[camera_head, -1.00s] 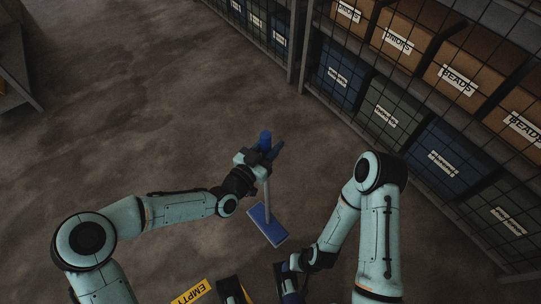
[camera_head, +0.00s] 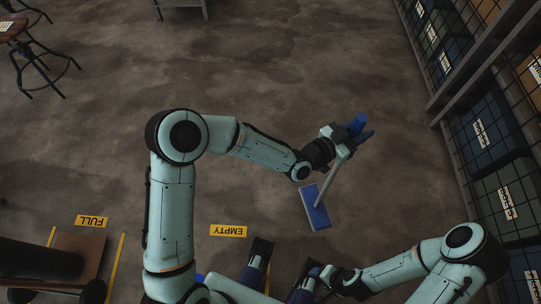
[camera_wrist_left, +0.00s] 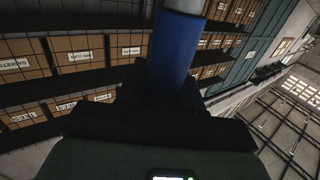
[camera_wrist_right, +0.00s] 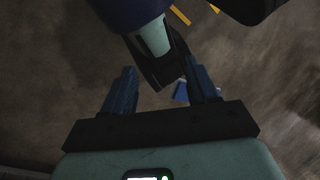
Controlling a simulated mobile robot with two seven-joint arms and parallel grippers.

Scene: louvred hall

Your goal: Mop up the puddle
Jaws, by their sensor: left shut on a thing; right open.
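My left gripper (camera_head: 352,133) is shut on the blue grip of a mop (camera_head: 346,163). The mop has a pale shaft slanting down to a flat blue head (camera_head: 315,207). In the left wrist view the blue grip (camera_wrist_left: 173,72) rises between the dark fingers. I cannot tell whether the head touches the floor. My right gripper (camera_wrist_right: 163,88) is open and empty, low near my body at the bottom of the head view. I cannot make out a clear puddle; the floor shows only dark mottled patches.
Caged shelving with bins (camera_head: 481,133) stands along the right. A stool (camera_head: 30,55) is at the top left. Yellow EMPTY (camera_head: 228,231) and FULL (camera_head: 91,221) labels and a brown cart (camera_head: 85,253) lie at lower left.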

